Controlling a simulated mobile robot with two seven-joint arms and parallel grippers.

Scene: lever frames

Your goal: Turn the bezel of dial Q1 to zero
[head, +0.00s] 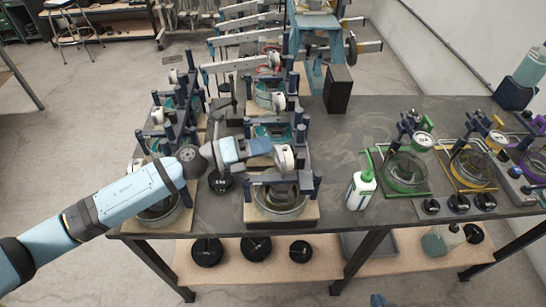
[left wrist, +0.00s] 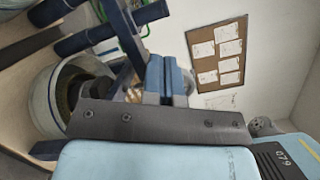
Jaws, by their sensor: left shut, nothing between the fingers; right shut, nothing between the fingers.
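A white dial (head: 285,158) stands on the lever frame at the front middle of the bench. I cannot read a Q1 label, and its scale and pointer are too small to read. My left gripper (head: 266,146) is shut and empty, just left of this dial; I cannot tell whether it touches. In the left wrist view its blue fingers (left wrist: 166,80) are together, beside dark posts and a round glass dish (left wrist: 48,95). A small blue piece at the bottom edge of the head view looks like the tip of my right gripper (head: 379,300), shut and away from the bench.
Other lever frames with dials (head: 274,60) stand behind and to the left. A white bottle with a green nozzle (head: 361,190) is to the right. Green (head: 407,172) and yellow (head: 473,170) dish stands are further right. Dark bench top (head: 335,150) is bare between them.

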